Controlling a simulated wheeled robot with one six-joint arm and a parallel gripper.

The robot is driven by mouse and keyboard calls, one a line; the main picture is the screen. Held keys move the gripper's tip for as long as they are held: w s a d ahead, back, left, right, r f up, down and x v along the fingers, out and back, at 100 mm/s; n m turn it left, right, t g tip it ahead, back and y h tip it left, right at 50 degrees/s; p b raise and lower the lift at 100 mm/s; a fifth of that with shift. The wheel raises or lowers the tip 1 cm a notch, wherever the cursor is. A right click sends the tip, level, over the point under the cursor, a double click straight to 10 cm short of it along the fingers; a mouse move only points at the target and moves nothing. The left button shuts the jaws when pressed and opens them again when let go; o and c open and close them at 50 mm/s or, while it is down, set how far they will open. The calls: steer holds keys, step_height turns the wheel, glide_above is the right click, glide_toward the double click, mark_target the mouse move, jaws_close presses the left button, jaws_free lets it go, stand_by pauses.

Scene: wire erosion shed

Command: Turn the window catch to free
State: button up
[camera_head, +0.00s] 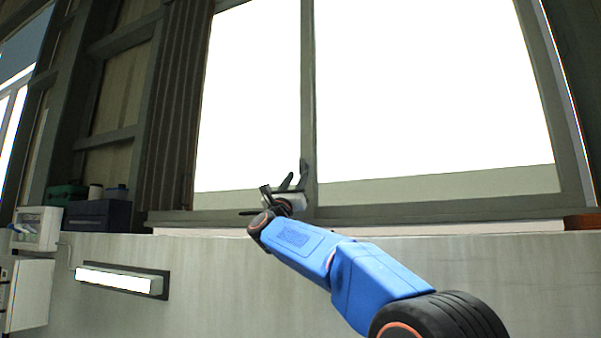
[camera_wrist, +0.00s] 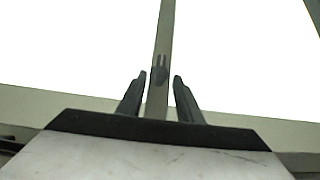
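The window catch (camera_wrist: 160,76) is a small dark piece on the upright window bar (camera_wrist: 165,35), with narrow prongs pointing up in the wrist view. My gripper (camera_wrist: 160,80) is open, with one dark finger on each side of the bar. The catch appears between the fingertips, with a gap visible on both sides; how far ahead it lies is unclear. In the head view my gripper (camera_head: 295,182) is at the lower part of the bar, just above the sill. There the dark fingers and the catch overlap and are hard to tell apart.
Bright window panes (camera_head: 420,90) flank the bar. The bottom window frame (camera_head: 430,210) runs just below my gripper. A lamp (camera_head: 120,281) is on the wall below left. Dark boxes (camera_head: 97,216) stand at the far left.

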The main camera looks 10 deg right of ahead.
mark_target(301, 170)
steer(key=shift+x, duration=2.3)
steer(key=shift+s, duration=0.1)
steer(key=c, duration=0.7)
